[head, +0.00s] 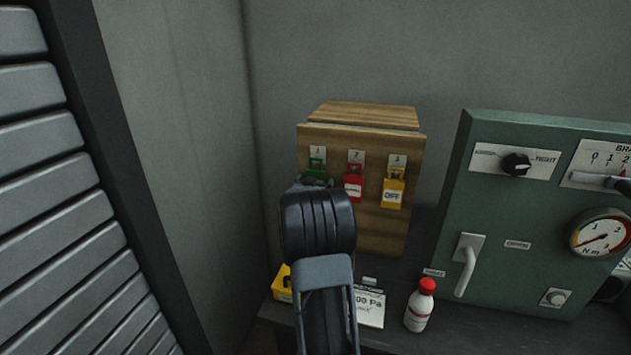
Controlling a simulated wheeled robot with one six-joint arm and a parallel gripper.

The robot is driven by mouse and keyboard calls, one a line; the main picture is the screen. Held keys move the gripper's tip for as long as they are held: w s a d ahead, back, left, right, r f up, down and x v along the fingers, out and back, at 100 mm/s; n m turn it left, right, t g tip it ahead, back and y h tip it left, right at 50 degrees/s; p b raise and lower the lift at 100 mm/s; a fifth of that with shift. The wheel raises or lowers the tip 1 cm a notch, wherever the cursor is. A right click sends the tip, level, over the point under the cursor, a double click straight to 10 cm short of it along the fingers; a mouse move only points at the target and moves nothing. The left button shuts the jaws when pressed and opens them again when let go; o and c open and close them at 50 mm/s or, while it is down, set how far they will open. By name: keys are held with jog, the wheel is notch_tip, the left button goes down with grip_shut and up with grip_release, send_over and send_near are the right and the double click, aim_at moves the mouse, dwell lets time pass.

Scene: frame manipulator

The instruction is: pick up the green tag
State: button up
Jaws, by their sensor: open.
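The green tag (316,171) hangs under the label 1 on the front of a wooden box (370,140), left of a red tag (354,184) and a yellow tag (393,192). Its lower part is hidden behind my arm. My gripper (313,184) is at the far end of my arm, just below and in front of the green tag. It is open, but its fingers are mostly hidden by the arm. I cannot tell whether it touches the tag.
A green panel (517,224) with a lever, a knob and a gauge (598,235) stands at the right. A white bottle with a red cap (420,305), a paper card (370,307) and a yellow object (282,284) are on the dark bench. A grey wall is close at the left.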

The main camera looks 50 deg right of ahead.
jog(key=shift+c, duration=0.2)
jog(key=c, duration=0.9)
jog(key=shift+c, duration=0.3)
jog(key=shift+r, duration=0.1)
jog(key=shift+r, duration=0.6)
jog(key=r+v, duration=0.1)
jog(key=v, duration=2.4)
jog(key=shift+s+a+r, duration=0.2)
jog(key=shift+r, duration=0.15)
